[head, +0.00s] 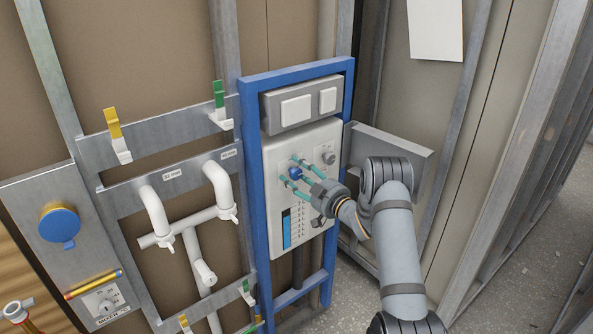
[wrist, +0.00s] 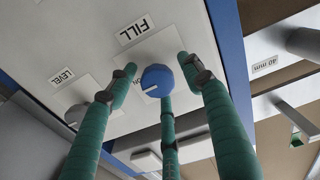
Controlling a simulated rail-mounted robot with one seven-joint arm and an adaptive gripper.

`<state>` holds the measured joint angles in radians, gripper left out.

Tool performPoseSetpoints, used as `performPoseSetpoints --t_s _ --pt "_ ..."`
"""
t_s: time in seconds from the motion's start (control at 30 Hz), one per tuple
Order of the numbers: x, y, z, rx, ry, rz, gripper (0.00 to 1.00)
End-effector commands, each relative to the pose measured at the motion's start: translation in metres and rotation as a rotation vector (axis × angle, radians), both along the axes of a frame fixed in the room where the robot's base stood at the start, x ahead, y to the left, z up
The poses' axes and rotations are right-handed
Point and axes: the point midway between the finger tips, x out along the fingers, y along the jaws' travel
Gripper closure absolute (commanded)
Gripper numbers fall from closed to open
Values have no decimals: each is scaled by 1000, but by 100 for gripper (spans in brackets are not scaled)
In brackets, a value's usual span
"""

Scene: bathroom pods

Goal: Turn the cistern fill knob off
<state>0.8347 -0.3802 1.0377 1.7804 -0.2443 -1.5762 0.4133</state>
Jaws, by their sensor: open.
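The blue fill knob (head: 295,173) is on the white cistern panel (head: 274,152) inside a blue frame. In the wrist view the knob (wrist: 157,79) is round, with a white mark pointing to the picture's lower left, beside an upside-down FILL label (wrist: 134,30). My gripper (head: 291,171) has green fingers and is in front of the panel. In the wrist view my gripper (wrist: 158,82) is open, its three fingertips spread around the knob. I cannot tell whether any fingertip touches it.
A grey level knob (wrist: 75,115) sits beside the fill knob, near a LEVEL label (wrist: 62,77). White pipes (head: 190,215) and a metal rail (head: 160,135) are to the left. A metal plate (head: 385,147) juts out to the right.

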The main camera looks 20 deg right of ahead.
Motion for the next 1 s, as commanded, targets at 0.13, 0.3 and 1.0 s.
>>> performPoseSetpoints --t_s 0.13,0.3,1.0 --pt "2 0 0 0 0 -1 50" --pt "2 0 0 0 0 -1 51" --pt "2 1 1 -2 -2 1 92"
